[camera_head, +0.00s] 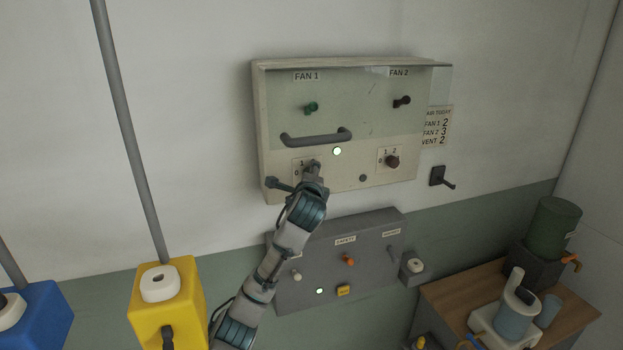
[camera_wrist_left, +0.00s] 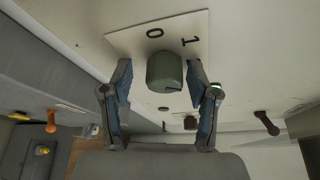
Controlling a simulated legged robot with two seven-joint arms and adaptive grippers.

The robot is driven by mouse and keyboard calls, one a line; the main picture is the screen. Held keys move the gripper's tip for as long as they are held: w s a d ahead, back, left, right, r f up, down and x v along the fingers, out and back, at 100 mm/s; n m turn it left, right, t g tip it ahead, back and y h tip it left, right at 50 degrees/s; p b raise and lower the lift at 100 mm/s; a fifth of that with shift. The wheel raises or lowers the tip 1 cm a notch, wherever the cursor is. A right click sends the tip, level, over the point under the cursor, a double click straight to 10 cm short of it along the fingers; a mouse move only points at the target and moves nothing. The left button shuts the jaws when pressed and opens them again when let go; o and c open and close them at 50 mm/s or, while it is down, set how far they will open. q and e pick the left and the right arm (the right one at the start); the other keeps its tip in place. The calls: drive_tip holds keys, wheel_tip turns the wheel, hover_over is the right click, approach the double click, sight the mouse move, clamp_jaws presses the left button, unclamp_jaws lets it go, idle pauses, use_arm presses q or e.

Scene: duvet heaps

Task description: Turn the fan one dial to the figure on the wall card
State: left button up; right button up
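The fan one dial is a green round knob (camera_wrist_left: 165,72) on a pale plate (camera_wrist_left: 120,42) marked 0 and 1; any further figures are hidden. In the head view that plate (camera_head: 297,168) is mostly behind my gripper. My left gripper (camera_head: 312,168) is at the dial. In the left wrist view its two fingers (camera_wrist_left: 160,85) are spread on either side of the knob, with a gap on the left and the right finger close to it. The knob's pointer setting is unclear. The wall card (camera_head: 437,127) reads FAN 1 2, FAN 2 3, VENT 2. My right gripper is not in view.
A bar handle (camera_head: 316,138) and green FAN 1 lever (camera_head: 311,107) sit above the dial. The dark red FAN 2 dial (camera_head: 392,161) is to the right. A grey switch panel (camera_head: 340,265) is below. A wooden table (camera_head: 450,297) stands at lower right.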

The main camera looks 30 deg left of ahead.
use_arm(q)
drive_tip(key=shift+s+r, duration=0.1)
drive_tip(key=shift+s, duration=0.25)
drive_tip(key=v, duration=1.1)
drive_tip(key=shift+d, duration=0.2)
